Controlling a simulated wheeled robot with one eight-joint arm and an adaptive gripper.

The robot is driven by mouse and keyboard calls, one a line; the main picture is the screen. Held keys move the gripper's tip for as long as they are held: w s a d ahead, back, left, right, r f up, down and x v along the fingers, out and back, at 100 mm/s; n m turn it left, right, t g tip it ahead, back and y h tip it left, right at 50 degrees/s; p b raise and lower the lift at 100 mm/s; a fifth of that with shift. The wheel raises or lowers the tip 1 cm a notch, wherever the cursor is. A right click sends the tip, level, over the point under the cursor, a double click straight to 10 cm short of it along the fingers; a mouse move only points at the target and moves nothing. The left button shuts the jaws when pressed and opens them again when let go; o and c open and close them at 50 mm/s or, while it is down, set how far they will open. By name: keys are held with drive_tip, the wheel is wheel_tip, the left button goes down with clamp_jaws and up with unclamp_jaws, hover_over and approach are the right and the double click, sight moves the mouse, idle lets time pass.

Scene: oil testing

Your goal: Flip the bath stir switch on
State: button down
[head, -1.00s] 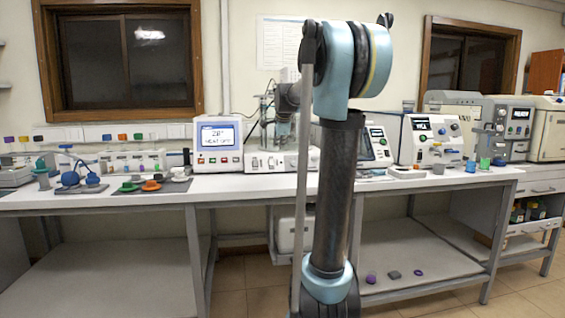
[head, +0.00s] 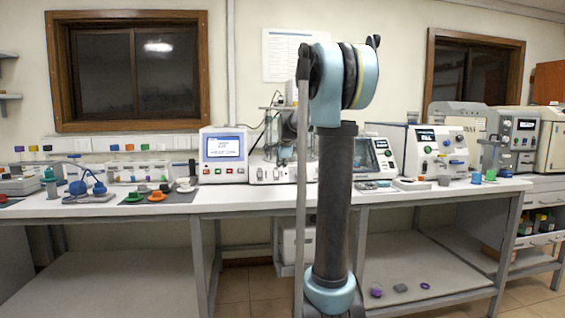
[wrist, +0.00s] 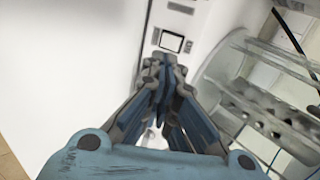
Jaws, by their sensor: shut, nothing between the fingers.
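My gripper (wrist: 163,70) is shut and empty in the wrist view, its fingertips pointing at a light panel with a dark square (wrist: 171,41) and small slots. The fingertips overlap the panel's near edge; I cannot tell whether they touch it. In the head view, the bath unit (head: 262,172) is a white base with small controls along its front and glassware above, partly hidden behind my arm. A clear vessel with a perforated plate (wrist: 262,108) shows at right in the wrist view. The stir switch and its position cannot be made out.
A white controller with a lit screen (head: 223,146) stands just left of the bath unit. Right of my arm are a tilted-panel instrument (head: 384,152) and a white analyser (head: 425,165). Orange and green pieces (head: 157,196) lie on a dark mat at left.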

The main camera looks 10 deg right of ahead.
sight(276, 174)
drive_tip(key=x, duration=0.5)
drive_tip(key=shift+w+r, duration=0.25)
drive_tip(key=shift+r, duration=0.1)
drive_tip(key=shift+w+f, duration=0.25)
drive_tip(key=shift+w, duration=0.25)
drive_tip(key=shift+w+f, duration=0.2)
drive_tip(key=shift+w, duration=0.35)
drive_tip(key=shift+d, duration=0.1)
